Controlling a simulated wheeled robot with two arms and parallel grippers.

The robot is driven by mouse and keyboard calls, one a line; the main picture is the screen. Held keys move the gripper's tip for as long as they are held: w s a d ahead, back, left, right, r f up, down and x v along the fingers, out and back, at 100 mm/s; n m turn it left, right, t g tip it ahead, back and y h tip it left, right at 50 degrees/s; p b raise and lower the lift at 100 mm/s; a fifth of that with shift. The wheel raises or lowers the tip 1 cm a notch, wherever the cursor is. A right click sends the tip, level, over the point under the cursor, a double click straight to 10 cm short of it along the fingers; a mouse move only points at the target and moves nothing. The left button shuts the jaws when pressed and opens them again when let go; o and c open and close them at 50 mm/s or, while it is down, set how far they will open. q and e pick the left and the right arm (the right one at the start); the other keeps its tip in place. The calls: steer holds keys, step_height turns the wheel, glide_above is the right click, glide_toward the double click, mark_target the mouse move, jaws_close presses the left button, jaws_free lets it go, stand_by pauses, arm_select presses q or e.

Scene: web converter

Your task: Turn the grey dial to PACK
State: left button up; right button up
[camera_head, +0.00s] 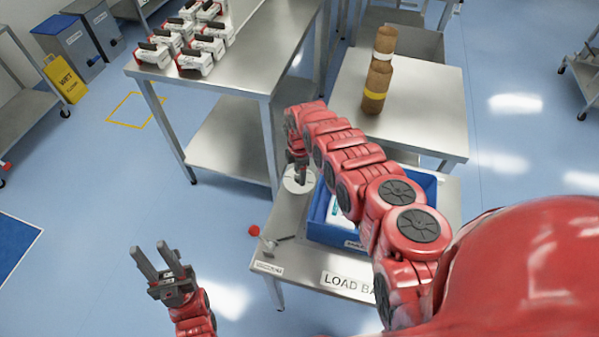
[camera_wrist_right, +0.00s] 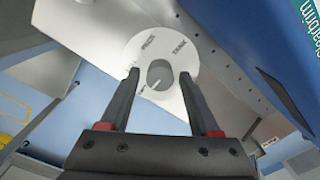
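The grey dial (camera_wrist_right: 160,74) is a round knob at the centre of a white disc (camera_wrist_right: 150,43) in the right wrist view. The disc reads TANK at its upper right, with a smaller word at its upper left. A third label at the lower left is partly hidden by a finger. A light mark on the knob points to the lower left. My right gripper (camera_wrist_right: 160,76) is open, its fingertips on either side of the knob with small gaps visible. In the head view, my right gripper (camera_head: 299,172) points down over the white disc (camera_head: 292,187). My left gripper (camera_head: 163,262) is open and empty over the floor.
A blue bin (camera_head: 325,227) stands right beside the disc on the metal load table (camera_head: 290,240). A steel bench (camera_head: 262,60) with several red-white devices stands behind.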

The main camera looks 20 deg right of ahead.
jaws_close()
